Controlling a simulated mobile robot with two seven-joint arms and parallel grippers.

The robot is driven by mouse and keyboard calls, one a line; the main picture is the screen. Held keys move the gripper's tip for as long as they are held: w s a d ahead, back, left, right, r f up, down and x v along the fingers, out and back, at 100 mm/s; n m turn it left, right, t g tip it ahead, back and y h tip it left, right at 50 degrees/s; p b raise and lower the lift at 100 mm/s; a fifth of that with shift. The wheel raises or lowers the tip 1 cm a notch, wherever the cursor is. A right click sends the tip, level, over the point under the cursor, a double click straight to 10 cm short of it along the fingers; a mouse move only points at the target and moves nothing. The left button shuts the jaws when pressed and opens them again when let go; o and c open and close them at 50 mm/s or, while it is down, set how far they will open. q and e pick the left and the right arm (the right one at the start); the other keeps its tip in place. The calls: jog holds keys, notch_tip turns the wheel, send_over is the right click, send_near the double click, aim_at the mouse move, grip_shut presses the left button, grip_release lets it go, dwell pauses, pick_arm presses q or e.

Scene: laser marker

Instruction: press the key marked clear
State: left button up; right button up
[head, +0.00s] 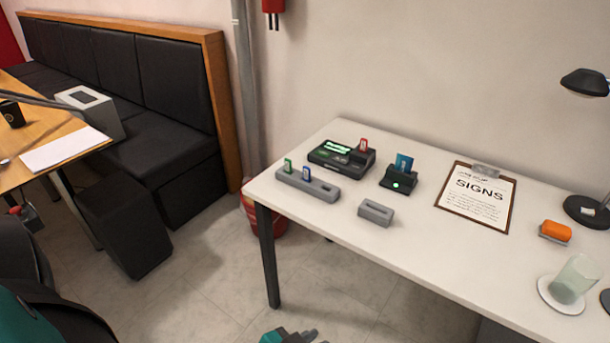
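A black device (328,156) with a green-lit display stands at the back left of the white table. A red card or stick stands upright in its right part. Its keys are too small to read, so I cannot tell which is marked clear. My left arm shows at the lower left edge, dark and teal, with no gripper that I can make out. A teal and dark grey part of my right gripper (296,337) shows at the bottom edge, below and apart from the table. Its fingers are mostly cut off.
On the white table (420,245) are a grey rack (318,188) with green and blue sticks, a black dock (398,181) with a blue card, a grey slotted block (376,213), a SIGNS clipboard (477,197), an orange object (556,231), a glass (574,278) and a lamp (586,83).

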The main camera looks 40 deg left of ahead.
pick_arm(q)
grip_shut()
jog(key=shift+s+f, duration=0.1)
jog(key=shift+s, duration=0.05)
dwell(1.1)
